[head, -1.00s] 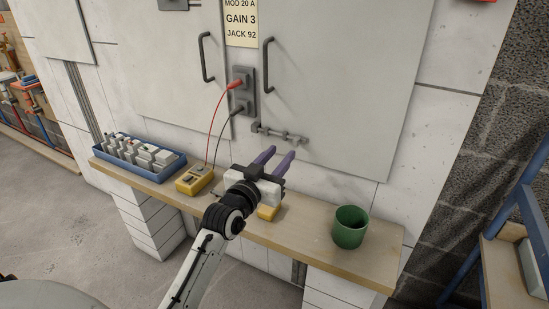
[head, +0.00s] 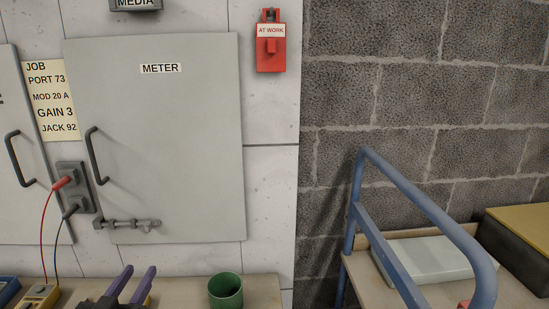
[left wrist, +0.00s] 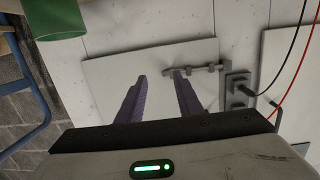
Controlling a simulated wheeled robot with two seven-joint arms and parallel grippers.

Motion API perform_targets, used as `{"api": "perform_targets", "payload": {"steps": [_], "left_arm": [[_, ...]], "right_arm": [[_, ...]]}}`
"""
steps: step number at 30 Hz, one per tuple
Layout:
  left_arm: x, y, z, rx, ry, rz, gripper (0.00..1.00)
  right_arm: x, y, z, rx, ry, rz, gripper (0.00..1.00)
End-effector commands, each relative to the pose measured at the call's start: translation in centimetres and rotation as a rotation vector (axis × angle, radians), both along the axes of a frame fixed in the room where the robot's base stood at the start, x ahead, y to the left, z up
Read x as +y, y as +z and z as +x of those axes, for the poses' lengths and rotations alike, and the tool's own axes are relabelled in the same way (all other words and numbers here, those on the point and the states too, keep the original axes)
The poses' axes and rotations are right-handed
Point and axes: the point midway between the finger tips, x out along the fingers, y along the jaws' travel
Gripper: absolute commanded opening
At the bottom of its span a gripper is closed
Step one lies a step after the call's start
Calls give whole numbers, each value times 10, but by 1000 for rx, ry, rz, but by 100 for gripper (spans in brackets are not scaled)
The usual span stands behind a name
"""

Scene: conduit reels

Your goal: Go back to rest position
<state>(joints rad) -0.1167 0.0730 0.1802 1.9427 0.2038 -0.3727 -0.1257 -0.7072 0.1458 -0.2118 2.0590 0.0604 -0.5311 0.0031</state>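My left gripper (head: 131,284) shows at the bottom of the head view, its two purple fingers apart with nothing between them. In the left wrist view the fingers (left wrist: 160,88) are also open and empty, pointing toward the cabinet door with the bolt latch. The gripper is above the wooden shelf (head: 262,290), to the left of the green cup (head: 226,291). The cup also shows at the top left of the left wrist view (left wrist: 57,18). My right gripper is in no view.
The METER door (head: 165,190) is shut, with a bolt latch (head: 128,224) below. Red and black leads run from a socket plate (head: 77,188) to a yellow meter (head: 40,295). A blue-railed cart (head: 425,205) stands at the right. A red AT WORK box (head: 270,45) hangs on the wall.

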Motion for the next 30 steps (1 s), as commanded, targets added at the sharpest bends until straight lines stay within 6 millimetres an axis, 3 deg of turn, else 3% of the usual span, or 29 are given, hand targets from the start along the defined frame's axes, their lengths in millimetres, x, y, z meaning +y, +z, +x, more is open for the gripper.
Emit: {"api": "perform_targets", "payload": {"steps": [1,5,9,12,15,20,30], "left_arm": [[-18,-17,-16,74,-35,2,33],[-71,-75,-73,273,-132,-1,33],[-122,-124,-148,467,-226,-17,33],[-149,-144,-196,570,-277,-32,33],[-168,-156,-231,641,-311,-43,33],[-180,-164,-255,687,-334,-51,33],[-181,-166,-256,689,-335,-53,33]], "right_arm": [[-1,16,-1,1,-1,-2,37],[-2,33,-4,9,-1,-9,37],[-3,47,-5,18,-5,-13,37],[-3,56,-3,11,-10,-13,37],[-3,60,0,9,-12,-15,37],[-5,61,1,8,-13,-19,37],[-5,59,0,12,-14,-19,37]]}}
